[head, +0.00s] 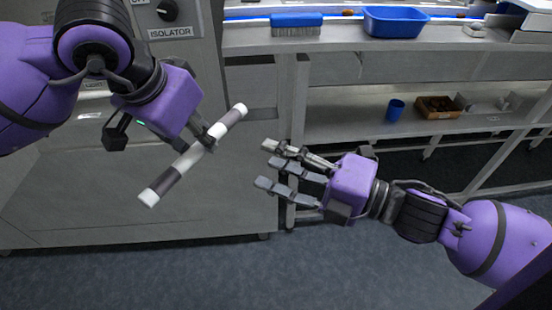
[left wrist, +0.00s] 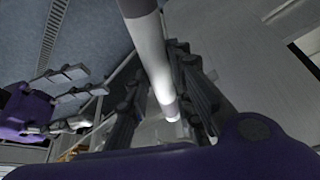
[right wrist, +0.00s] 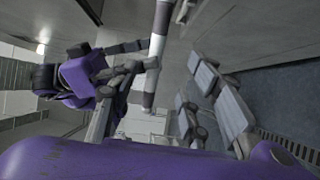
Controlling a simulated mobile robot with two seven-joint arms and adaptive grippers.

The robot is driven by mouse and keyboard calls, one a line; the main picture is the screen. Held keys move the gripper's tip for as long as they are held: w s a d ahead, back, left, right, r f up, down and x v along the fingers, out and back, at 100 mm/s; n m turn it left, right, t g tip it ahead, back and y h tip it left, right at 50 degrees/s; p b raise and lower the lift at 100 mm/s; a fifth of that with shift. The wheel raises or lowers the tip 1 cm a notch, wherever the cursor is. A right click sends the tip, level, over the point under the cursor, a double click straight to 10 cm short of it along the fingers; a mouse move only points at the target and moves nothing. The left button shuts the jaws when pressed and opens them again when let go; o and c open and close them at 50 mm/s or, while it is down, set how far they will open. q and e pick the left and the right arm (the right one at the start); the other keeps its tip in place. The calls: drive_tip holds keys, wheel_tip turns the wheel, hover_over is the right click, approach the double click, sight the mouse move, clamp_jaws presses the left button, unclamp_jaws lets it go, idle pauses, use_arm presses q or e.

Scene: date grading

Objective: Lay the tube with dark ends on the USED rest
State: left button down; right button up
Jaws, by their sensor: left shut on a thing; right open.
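The tube (head: 172,180) is long and pale, with dark bands near its ends and white caps. It hangs in the air, tilted, in front of the grey cabinet. My left gripper (head: 205,140) is shut on it around its middle to upper part. The tube runs between the fingers in the left wrist view (left wrist: 155,60). It also shows in the right wrist view (right wrist: 156,50). My right gripper (head: 275,168) is open and empty, to the right of the tube and apart from it. I cannot make out a rest marked USED in any view.
The grey cabinet (head: 100,200) has a knob and an ISOLATOR label. A steel bench (head: 350,40) at the back right holds a blue brush (head: 296,25) and a blue tray (head: 396,21). Its lower shelf holds a blue cup (head: 396,109) and a brown box (head: 437,107).

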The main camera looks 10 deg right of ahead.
drive_tip(key=x, duration=1.2)
drive_tip(key=shift+w+f, duration=0.1)
clamp_jaws()
use_arm(q)
drive_tip(key=c, duration=1.5)
unclamp_jaws()
drive_tip(key=shift+o, duration=0.2)
